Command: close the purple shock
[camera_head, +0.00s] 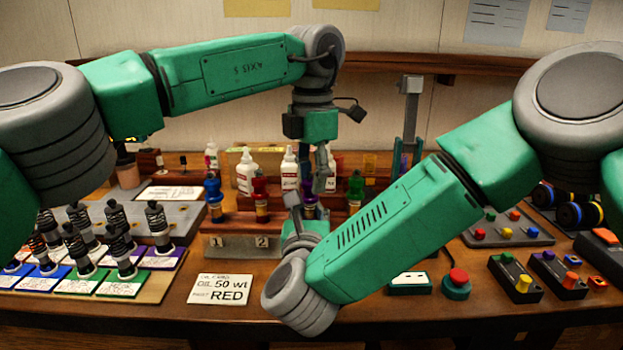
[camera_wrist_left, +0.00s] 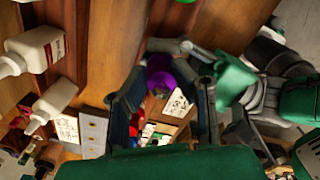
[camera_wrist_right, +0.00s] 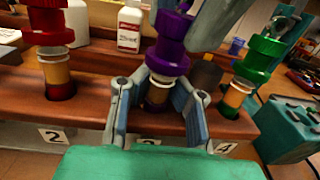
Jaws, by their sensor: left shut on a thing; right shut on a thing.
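The purple shock (camera_wrist_right: 170,58) stands upright in the wooden rack, with a purple upper part and a clear lower body holding amber fluid. It also shows in the head view (camera_head: 309,203) and from above in the left wrist view (camera_wrist_left: 159,82). My right gripper (camera_wrist_right: 158,88) is shut on its lower body, one finger on each side. My left gripper (camera_wrist_left: 172,55) comes down from above and is shut on the purple top. In the head view my left gripper (camera_head: 318,182) partly hides the shock, and my right arm covers the area below it.
Blue (camera_head: 213,196), red (camera_head: 261,194) and green (camera_head: 355,190) shocks stand beside it in the rack (camera_wrist_right: 85,110). White bottles (camera_head: 246,172) stand behind. Spring shocks (camera_head: 120,250) stand at left; button boxes (camera_head: 515,278) lie at right.

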